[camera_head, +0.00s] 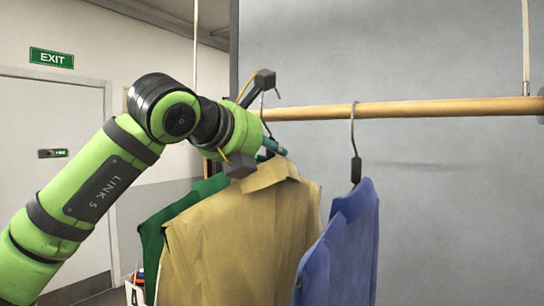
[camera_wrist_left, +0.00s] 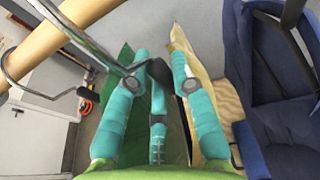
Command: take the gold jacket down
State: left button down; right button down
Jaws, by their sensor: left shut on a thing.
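The gold jacket (camera_head: 240,235) hangs below the wooden rail (camera_head: 400,108), between a green garment and a blue one. My left gripper (camera_head: 273,147) is at its collar, just under the rail. In the left wrist view the teal fingers (camera_wrist_left: 160,68) are closed around the dark neck of a hanger (camera_wrist_left: 157,72), which appears to be the gold jacket's. A metal hook runs from there up to the rail, and it looks still hooked on. Part of the gold jacket (camera_wrist_left: 226,98) shows to the right of the fingers. My right gripper is not in view.
A green garment (camera_head: 152,235) hangs behind and left of the gold one. A blue garment (camera_head: 345,250) hangs close on the right, on its own hook (camera_head: 352,130). A grey wall stands behind the rail. The rail is bare farther right.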

pick_arm(q)
jog(key=shift+s+a+b, duration=0.55)
jog(key=shift+s+b, duration=0.15)
jog(key=shift+s, duration=0.15)
jog(key=shift+s+a+b, duration=0.55)
jog(key=shift+s+b, duration=0.15)
jog(key=shift+s, duration=0.1)
jog(key=shift+s+a, duration=0.2)
jog(key=shift+s, duration=0.1)
jog(key=shift+s+a+b, duration=0.3)
jog(key=shift+s+b, duration=0.15)
jog(key=shift+b, duration=0.15)
jog(key=s+a+b, duration=0.1)
jog(key=s+a, duration=0.1)
jog(key=s, duration=0.1)
jog(key=s+a+b, duration=0.2)
jog(key=s, duration=0.1)
jog(key=s+a+b, duration=0.2)
jog(key=s, duration=0.2)
jog(key=shift+a, duration=0.3)
jog(key=shift+s+a+b, duration=0.35)
jog(key=shift+s+a, duration=0.2)
jog(key=shift+s, duration=0.25)
